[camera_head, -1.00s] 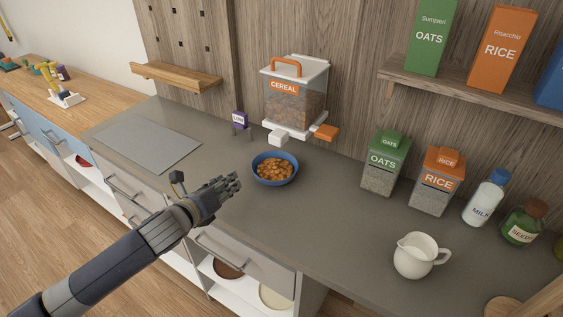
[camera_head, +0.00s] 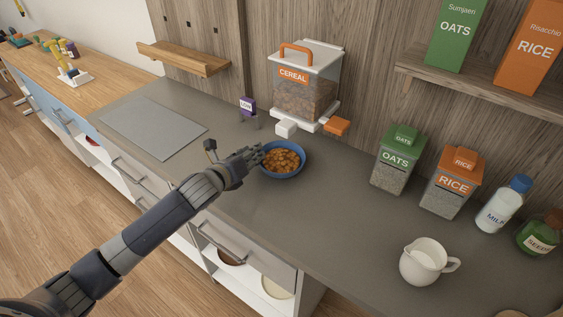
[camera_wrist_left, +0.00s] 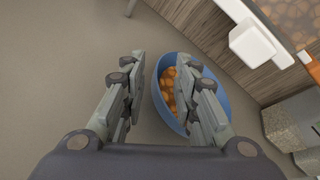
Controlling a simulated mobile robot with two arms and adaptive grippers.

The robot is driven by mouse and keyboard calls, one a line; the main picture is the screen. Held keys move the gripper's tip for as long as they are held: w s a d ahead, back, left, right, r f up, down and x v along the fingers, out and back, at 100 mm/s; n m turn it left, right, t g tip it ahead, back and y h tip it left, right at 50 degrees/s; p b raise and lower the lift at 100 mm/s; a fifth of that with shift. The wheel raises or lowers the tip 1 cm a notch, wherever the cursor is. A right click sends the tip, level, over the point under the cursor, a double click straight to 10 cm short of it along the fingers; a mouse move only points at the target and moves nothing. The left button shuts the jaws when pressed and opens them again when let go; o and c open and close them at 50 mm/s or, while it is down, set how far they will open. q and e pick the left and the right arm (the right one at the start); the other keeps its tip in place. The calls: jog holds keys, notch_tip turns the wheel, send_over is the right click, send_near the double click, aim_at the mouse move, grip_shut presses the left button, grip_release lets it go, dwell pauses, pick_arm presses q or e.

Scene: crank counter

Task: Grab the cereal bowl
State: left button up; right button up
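The blue cereal bowl (camera_head: 283,160), filled with orange-brown cereal, sits upright on the grey counter in front of the cereal dispenser. My left gripper (camera_head: 257,158) is at the bowl's left rim in the head view. In the left wrist view the gripper (camera_wrist_left: 160,85) is open, with its fingers apart. One finger is over the bowl (camera_wrist_left: 217,98) and its cereal, the other outside over bare counter, so the near rim lies between them. I cannot tell whether either finger touches the bowl. My right gripper is not in view.
Oats (camera_head: 395,160) and rice (camera_head: 450,182) containers, a milk bottle (camera_head: 503,205) and a white jug (camera_head: 426,262) stand to the right. Counter around the bowl is clear.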

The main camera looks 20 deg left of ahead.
aim_at(281, 161)
pick_arm(q)
jog(key=shift+p+x, duration=0.4)
jog(key=shift+x, duration=1.9)
jog(key=shift+s+d, duration=0.15)
grip_shut()
